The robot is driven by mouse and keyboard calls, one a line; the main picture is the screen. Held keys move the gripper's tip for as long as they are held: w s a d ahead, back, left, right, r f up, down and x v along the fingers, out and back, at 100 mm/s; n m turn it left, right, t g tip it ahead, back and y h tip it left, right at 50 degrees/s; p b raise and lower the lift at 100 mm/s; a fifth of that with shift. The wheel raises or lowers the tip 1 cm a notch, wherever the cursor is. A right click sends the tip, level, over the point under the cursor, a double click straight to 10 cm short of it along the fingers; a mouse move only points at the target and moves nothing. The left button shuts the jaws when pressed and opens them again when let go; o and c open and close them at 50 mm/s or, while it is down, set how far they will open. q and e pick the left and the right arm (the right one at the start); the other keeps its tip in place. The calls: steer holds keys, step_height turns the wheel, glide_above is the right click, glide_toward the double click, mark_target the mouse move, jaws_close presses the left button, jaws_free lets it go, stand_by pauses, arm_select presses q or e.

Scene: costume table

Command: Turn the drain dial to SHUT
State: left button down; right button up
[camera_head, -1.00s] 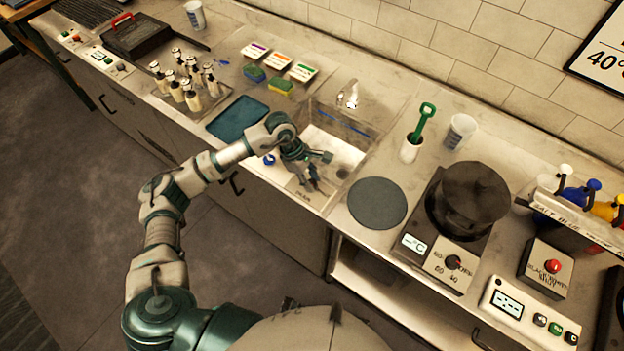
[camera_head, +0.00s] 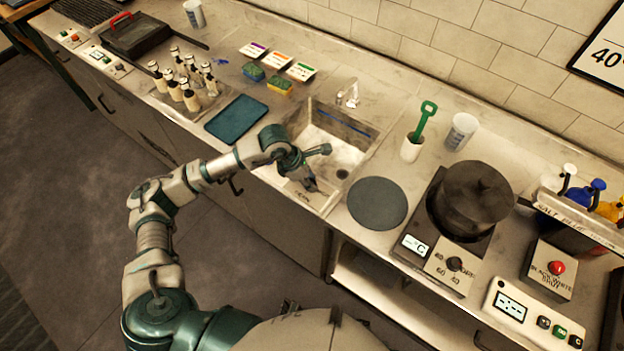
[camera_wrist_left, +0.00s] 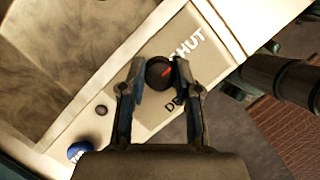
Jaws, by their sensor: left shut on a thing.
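The drain dial (camera_wrist_left: 157,76) is a round black knob with a red pointer mark, on a grey label plate (camera_wrist_left: 207,58) at the sink's front edge. The red mark points up and right, toward the printed word SHUT, whose first letter is partly covered. More lettering below is partly hidden by a finger. My left gripper (camera_head: 311,185) is at the front rim of the sink (camera_head: 345,162), its fingers on either side of the dial and shut on it. The dial is hidden in the head view. My right gripper is not in view.
A blue knob (camera_wrist_left: 78,152) and a small dark button (camera_wrist_left: 101,110) sit near the dial. The faucet (camera_head: 348,94) stands behind the basin. A blue tray (camera_head: 236,118) lies left of the sink, a round dark mat (camera_head: 377,204) right. A pot (camera_head: 470,198) stands farther right.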

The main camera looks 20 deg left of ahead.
arm_select(q)
steer(key=shift+w+a, duration=0.1)
steer(key=shift+a, duration=0.15)
steer(key=c, duration=0.9)
jaws_free()
steer(key=shift+o, duration=0.3)
steer(key=shift+a, duration=0.25)
steer(key=v, duration=1.2)
steer(key=shift+a, duration=0.2)
steer(key=shift+d+f, duration=0.1)
